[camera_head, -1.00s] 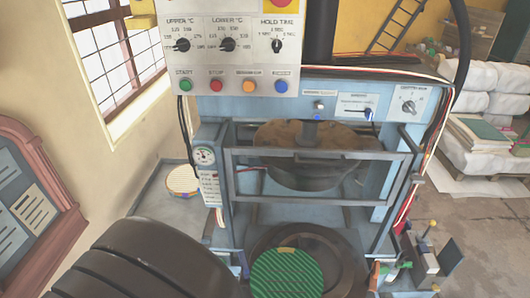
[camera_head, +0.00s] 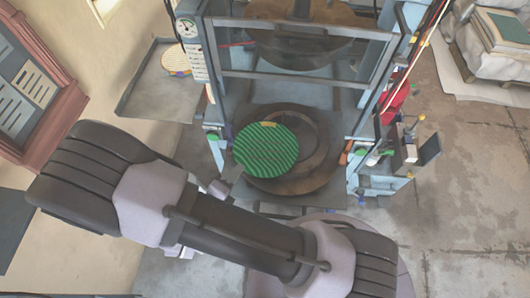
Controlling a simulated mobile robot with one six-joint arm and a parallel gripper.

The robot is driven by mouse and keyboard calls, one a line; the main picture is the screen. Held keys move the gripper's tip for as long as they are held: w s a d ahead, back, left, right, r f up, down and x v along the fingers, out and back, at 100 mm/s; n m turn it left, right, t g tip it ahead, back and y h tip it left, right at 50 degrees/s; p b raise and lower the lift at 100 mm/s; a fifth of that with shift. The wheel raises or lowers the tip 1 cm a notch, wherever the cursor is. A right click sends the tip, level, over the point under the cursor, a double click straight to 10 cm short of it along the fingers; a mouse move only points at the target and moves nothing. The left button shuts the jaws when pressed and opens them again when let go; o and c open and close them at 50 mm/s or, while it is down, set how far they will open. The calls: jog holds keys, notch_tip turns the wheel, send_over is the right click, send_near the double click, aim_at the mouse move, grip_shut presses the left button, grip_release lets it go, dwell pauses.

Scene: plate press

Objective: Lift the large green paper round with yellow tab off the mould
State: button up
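The large green paper round (camera_head: 266,155) has dark stripes and a yellow tab (camera_head: 268,124) on its far edge. It lies over the left part of the dark round mould (camera_head: 318,160), whose rim shows bare on the right. My gripper (camera_head: 234,175) is small in view at the near left edge of the round. I cannot tell whether it touches the paper or how its fingers stand. My arm crosses the lower part of the picture in front of the mould.
The blue press frame and its guard bar (camera_head: 290,83) stand behind and above the mould, with the domed upper mould (camera_head: 295,45) overhead. A stack of round papers (camera_head: 182,58) lies on the left side shelf (camera_head: 140,108). Tools (camera_head: 410,140) crowd the right side.

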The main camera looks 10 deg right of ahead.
jog(key=x, duration=0.3)
jog(key=shift+w+d+f, duration=0.15)
jog(key=shift+d+f, duration=0.05)
jog(key=shift+d, duration=0.05)
grip_shut()
jog(key=shift+r, duration=0.1)
